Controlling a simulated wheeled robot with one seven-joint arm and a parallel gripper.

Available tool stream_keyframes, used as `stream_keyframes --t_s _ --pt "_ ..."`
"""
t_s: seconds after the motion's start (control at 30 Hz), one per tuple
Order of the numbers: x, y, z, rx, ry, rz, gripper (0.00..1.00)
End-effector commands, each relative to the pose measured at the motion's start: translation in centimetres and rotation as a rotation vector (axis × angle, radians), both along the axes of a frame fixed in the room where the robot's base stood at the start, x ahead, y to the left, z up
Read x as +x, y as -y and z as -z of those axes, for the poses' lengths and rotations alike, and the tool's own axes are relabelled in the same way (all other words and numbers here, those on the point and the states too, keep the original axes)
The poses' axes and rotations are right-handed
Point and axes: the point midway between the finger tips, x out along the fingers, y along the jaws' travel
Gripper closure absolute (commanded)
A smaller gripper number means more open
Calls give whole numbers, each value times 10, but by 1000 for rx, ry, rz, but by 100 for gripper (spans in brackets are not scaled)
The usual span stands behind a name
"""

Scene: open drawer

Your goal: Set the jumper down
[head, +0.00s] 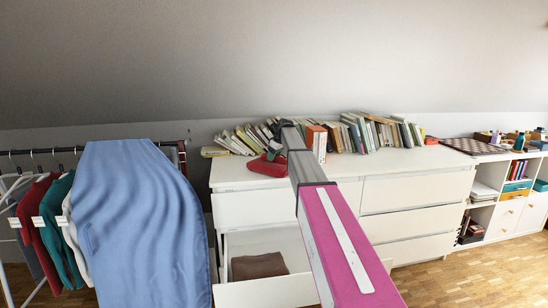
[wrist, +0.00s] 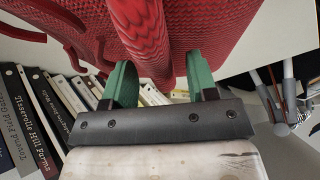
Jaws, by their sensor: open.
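A red knitted piece (head: 267,167), which looks like the jumper, lies bunched on top of the white dresser (head: 400,160), near its front edge. It fills the upper part of the wrist view (wrist: 215,35), with thin red strands at the left. My gripper (wrist: 160,80) is open, its two green fingers apart. A fold of the red knit hangs down between or just beyond the fingers; I cannot tell if they touch it. In the head view my arm hides part of the gripper and red piece. A brown folded cloth (head: 259,265) lies inside the open drawer (head: 262,240).
Leaning books (head: 240,140) line the back of the dresser top; more books (head: 375,132) stand to the right. A rack with a blue cloth (head: 140,215) and hung clothes stands at the left. A shelf unit (head: 505,195) is at the right.

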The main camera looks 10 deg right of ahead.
Motion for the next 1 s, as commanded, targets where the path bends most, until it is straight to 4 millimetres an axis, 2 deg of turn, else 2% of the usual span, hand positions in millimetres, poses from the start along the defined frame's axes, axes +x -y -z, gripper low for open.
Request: stream_keyframes --t_s 0.17,0.6,0.8,1.0 --pt "-5 5 -17 -1 2 1 47" --pt "-26 28 -93 0 1 0 47" --pt "-31 33 -109 -1 1 0 47" --pt "-32 34 -112 0 0 0 47"
